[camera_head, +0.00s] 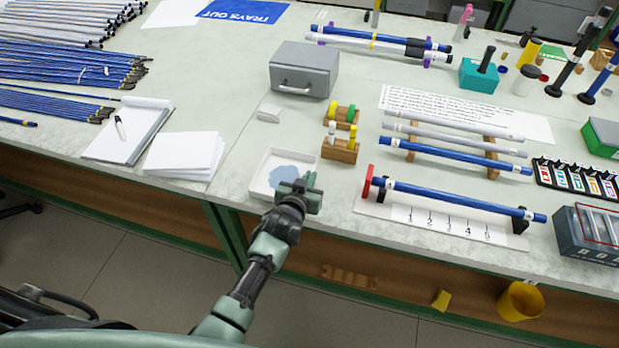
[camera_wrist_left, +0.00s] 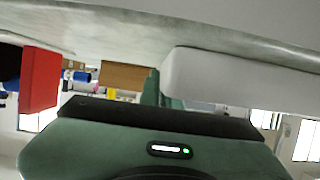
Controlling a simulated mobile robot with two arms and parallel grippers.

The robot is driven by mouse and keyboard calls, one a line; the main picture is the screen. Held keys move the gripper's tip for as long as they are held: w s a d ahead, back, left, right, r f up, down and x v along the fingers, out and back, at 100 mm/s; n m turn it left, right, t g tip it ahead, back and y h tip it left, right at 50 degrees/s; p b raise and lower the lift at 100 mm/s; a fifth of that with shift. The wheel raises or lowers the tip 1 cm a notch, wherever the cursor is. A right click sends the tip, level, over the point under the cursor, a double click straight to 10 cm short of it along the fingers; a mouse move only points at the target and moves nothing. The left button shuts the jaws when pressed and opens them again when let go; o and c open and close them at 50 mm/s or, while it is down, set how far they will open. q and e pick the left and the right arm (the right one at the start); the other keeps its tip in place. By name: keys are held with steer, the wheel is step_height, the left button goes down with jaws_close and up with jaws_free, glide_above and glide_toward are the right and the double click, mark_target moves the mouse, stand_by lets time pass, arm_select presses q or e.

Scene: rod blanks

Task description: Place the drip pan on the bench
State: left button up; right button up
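The drip pan is a shallow white tray (camera_head: 262,168) with a blue patch inside. It appears flat at the front edge of the pale bench (camera_head: 232,165) in the head view. My left gripper (camera_head: 301,190) is at the pan's front right corner and hides that corner. In the left wrist view a green finger (camera_wrist_left: 151,88) is beside the pale wall of the pan (camera_wrist_left: 225,75). I cannot tell whether the fingers are closed on the rim. The bench surface (camera_wrist_left: 150,30) fills the top of that view. My right gripper is not in view.
A red stop block (camera_head: 367,181) and a blue rod (camera_head: 450,199) on a numbered board are right of the pan. A wooden block with capped pieces (camera_head: 340,149) stands behind it. A paper stack (camera_head: 184,153) lies left. A grey box (camera_head: 304,68) stands farther back.

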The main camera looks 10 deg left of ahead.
arm_select(q)
steer(key=o, duration=0.4)
steer(key=shift+r, duration=0.1)
steer(key=v, duration=1.2)
